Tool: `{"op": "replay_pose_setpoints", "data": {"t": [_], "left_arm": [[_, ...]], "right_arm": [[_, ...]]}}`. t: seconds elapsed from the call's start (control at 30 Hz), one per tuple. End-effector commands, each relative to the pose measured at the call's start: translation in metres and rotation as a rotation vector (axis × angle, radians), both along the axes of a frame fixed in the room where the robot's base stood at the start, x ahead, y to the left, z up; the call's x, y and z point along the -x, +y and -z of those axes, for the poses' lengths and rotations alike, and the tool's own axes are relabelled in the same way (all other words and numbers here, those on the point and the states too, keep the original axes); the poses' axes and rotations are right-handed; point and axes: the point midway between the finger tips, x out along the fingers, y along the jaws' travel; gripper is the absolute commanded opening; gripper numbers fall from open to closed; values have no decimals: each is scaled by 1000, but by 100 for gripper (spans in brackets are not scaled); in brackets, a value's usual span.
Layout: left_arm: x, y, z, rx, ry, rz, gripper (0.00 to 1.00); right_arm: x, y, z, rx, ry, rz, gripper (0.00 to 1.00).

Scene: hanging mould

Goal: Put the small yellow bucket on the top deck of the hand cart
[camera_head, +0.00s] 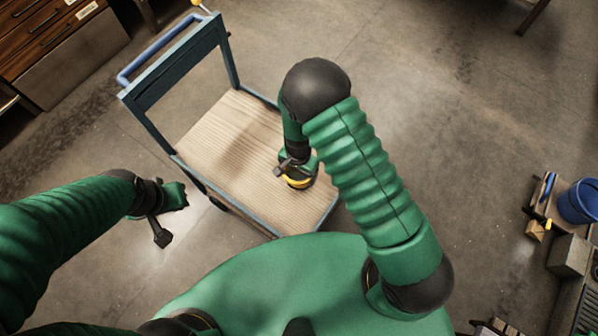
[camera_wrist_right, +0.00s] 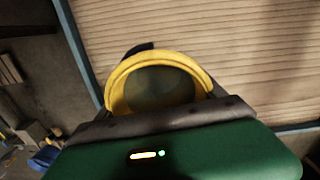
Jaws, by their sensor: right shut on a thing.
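The small yellow bucket (camera_head: 299,183) is under my right gripper (camera_head: 296,176), over the front right part of the wooden deck of the hand cart (camera_head: 225,150). My right gripper is shut on the bucket. In the right wrist view, the bucket's round yellow rim (camera_wrist_right: 160,62) shows beyond the gripper's dark edge, with the deck boards (camera_wrist_right: 235,50) behind it. The gripper hides part of the bucket, and I cannot tell whether its base touches the deck. My left gripper (camera_head: 177,196) is left of the cart, apart from it; its fingers are not clear.
The cart's blue handle frame (camera_head: 180,55) rises at its far left end. The deck around the bucket is clear. A blue bucket (camera_head: 579,202) stands among pallets and blocks at the right. Wooden drawers (camera_head: 50,40) stand at the upper left. Floor between is open.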

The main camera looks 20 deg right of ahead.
Motion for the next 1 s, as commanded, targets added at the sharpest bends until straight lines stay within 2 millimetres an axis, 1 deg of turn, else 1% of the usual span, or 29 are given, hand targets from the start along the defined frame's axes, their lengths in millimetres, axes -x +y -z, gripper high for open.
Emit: {"op": "replay_pose_setpoints", "data": {"t": [0.17,0.3,0.37,0.63,0.67,0.8,1.0], "left_arm": [[0,0,2,0,0,-1,0],[0,0,8,0,0,-1,0],[0,0,9,0,0,-1,0],[0,0,9,0,0,0,0],[0,0,9,0,0,0,0],[0,0,8,0,0,-1,0],[0,0,8,0,0,-1,0]], "right_arm": [[-17,-10,3,-1,0,-1,18],[-15,-11,32,-4,4,1,18],[-16,-10,38,-5,2,1,18],[-16,-9,39,-4,1,0,18],[-16,-9,39,-3,1,0,81],[-16,-9,39,-3,1,0,100],[-16,-9,38,-3,1,0,100]]}}
